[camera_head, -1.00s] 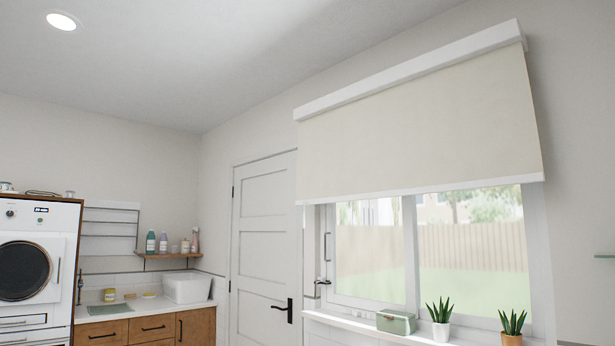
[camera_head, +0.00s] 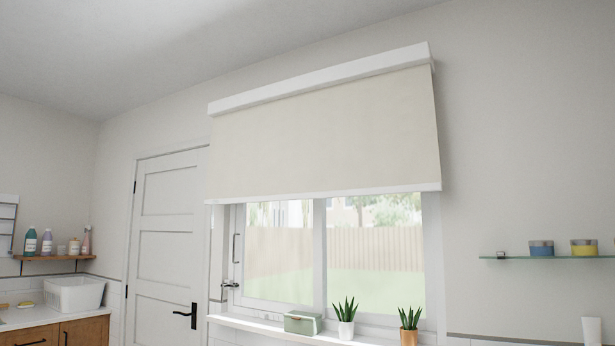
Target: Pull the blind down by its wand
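The cream roller blind (camera_head: 325,135) hangs partly lowered over the window (camera_head: 330,260) in the head view. Its white headrail (camera_head: 325,78) is at the top, and its white bottom bar (camera_head: 325,193) crosses the upper part of the window. The lower part of the glass is uncovered. I cannot make out a wand hanging from the blind. Neither of my grippers shows in this view.
A green box (camera_head: 303,323) and two potted plants (camera_head: 346,320) (camera_head: 409,325) stand on the window sill (camera_head: 270,328). A closed white door (camera_head: 166,245) is to the left. A glass shelf (camera_head: 555,257) with small jars juts from the wall at right.

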